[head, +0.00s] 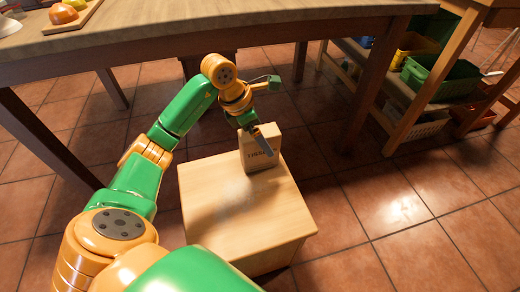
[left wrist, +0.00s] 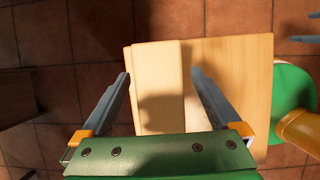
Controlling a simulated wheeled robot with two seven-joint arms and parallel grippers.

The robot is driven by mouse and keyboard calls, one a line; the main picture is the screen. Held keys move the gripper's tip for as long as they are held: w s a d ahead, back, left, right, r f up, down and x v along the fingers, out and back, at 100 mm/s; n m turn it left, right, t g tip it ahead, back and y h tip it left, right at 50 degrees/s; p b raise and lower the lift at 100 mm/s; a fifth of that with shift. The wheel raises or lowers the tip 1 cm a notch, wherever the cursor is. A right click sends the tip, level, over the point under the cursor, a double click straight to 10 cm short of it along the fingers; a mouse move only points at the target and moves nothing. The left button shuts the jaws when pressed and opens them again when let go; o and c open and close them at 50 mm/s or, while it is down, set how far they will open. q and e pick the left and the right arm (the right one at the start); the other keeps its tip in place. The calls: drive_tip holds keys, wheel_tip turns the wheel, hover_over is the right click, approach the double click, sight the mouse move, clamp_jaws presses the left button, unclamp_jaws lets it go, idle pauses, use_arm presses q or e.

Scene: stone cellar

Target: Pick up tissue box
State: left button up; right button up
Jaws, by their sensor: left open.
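In the left wrist view, the box (left wrist: 157,90) lies between the two spread fingers of the left gripper (left wrist: 160,76). A small gap shows on each side near the tips.
A wooden table (head: 230,25) spans the back, with a board and fruit at its left. A wooden shelf at the right holds a green bin (head: 440,78) and other crates. The tiled floor (head: 410,200) right of the stand is clear.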

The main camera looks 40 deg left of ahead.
use_arm(q)
drive_tip(key=shift+x, duration=0.85)
use_arm(e)
drive_tip(key=shift+r, duration=0.7)
use_arm(q)
drive_tip(key=shift+f, duration=0.3)
use_arm(e)
drive_tip(key=shift+f, duration=0.1)
use_arm(q)
clamp_jaws()
